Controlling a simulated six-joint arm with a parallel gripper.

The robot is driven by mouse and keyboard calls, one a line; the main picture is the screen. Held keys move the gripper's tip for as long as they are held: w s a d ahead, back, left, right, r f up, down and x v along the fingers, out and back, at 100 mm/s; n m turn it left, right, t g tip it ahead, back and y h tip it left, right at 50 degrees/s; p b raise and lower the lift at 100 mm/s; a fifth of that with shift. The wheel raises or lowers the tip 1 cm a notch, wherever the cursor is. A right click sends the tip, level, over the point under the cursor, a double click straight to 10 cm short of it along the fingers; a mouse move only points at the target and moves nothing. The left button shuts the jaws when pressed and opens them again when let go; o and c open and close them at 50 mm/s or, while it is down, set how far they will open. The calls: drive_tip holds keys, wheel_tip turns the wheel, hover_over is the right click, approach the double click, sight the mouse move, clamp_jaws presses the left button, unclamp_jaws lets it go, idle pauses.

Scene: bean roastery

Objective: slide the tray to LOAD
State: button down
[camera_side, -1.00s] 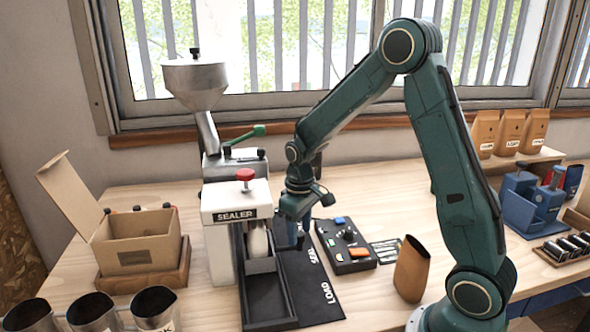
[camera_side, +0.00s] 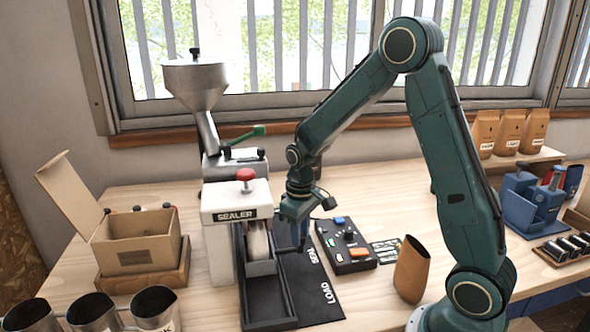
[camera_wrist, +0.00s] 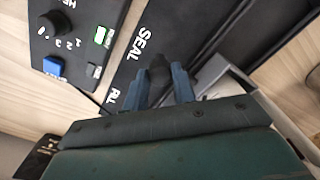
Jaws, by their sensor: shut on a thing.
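The dark tray (camera_side: 261,268) sits in the black track (camera_side: 266,305) beneath the sealer's front and holds a pale upright bag (camera_side: 258,241). The bag's top is hidden by the sealer head. My gripper (camera_side: 301,243) is low on the right side of the tray. In the wrist view my gripper (camera_wrist: 165,88) has its blue fingers closed around a dark knob (camera_wrist: 159,68), beside the SEAL lettering (camera_wrist: 143,43). The LOAD lettering (camera_side: 328,293) is at the track's near end, nearer the camera than the tray.
The sealer (camera_side: 237,200) with its red knob stands over the track's far part. A control box (camera_side: 345,246) and an orange-brown pouch (camera_side: 412,270) stand to the right. A cardboard box (camera_side: 137,245) and metal jugs (camera_side: 155,308) are at left. The track's near end is empty.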

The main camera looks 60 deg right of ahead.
drive_tip(key=shift+s+a, duration=4.35)
drive_tip(key=shift+a, duration=0.15)
drive_tip(key=c, duration=1.1)
unclamp_jaws()
drive_tip(key=shift+s, duration=0.1)
drive_tip(key=shift+r, duration=0.2)
wheel_tip(320, 180, up, 13)
drive_tip(key=shift+r, duration=0.2)
